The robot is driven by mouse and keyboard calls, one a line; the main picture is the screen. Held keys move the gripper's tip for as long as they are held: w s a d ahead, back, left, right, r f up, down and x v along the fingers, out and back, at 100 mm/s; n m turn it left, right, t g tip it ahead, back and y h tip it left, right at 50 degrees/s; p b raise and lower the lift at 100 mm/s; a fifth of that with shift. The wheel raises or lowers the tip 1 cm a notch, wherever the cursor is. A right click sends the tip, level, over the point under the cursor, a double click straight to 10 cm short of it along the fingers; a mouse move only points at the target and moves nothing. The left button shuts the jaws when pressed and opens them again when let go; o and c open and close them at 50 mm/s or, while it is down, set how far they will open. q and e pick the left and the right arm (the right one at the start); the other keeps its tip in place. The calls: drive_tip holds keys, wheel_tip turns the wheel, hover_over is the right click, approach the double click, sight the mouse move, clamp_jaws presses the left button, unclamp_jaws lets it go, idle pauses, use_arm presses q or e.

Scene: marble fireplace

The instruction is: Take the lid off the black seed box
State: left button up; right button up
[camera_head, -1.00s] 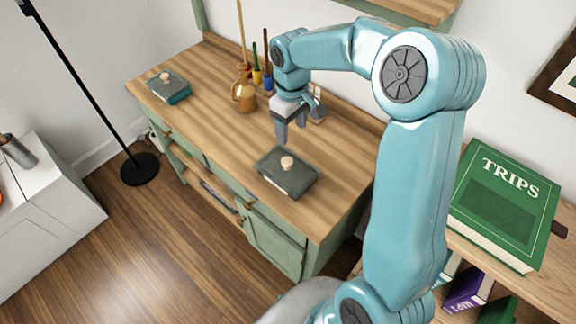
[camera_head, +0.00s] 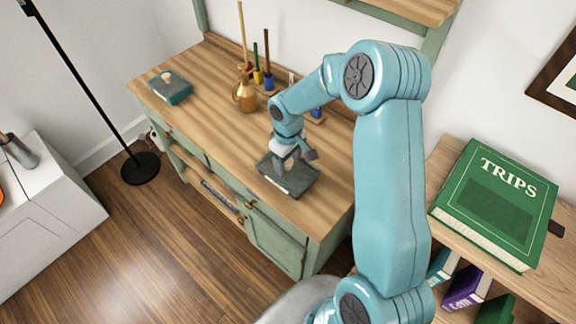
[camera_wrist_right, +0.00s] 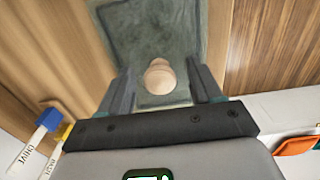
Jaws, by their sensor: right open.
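The dark seed box (camera_head: 300,184) sits on the wooden worktop near its front edge, with its flat grey-black lid (camera_wrist_right: 155,30) on it. A pale round knob (camera_wrist_right: 159,76) stands on the lid and shows in the right wrist view. My right gripper (camera_head: 287,167) is over the lid and points down. In the right wrist view its two open fingers (camera_wrist_right: 160,85) stand on either side of the knob, with a gap visible on both sides. My left gripper is in neither view.
A teal box with a pale knob (camera_head: 171,88) stands at the worktop's far left. A brown jug (camera_head: 245,96) and several coloured seed-tool holders stand at the back. A green book (camera_head: 495,200) lies on a shelf at right. The worktop left of the dark box is clear.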

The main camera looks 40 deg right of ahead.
drive_tip(key=shift+c, duration=0.3)
drive_tip(key=shift+w, duration=0.1)
drive_tip(key=c, duration=1.1)
drive_tip(key=shift+o, duration=0.2)
drive_tip(key=shift+r, duration=0.1)
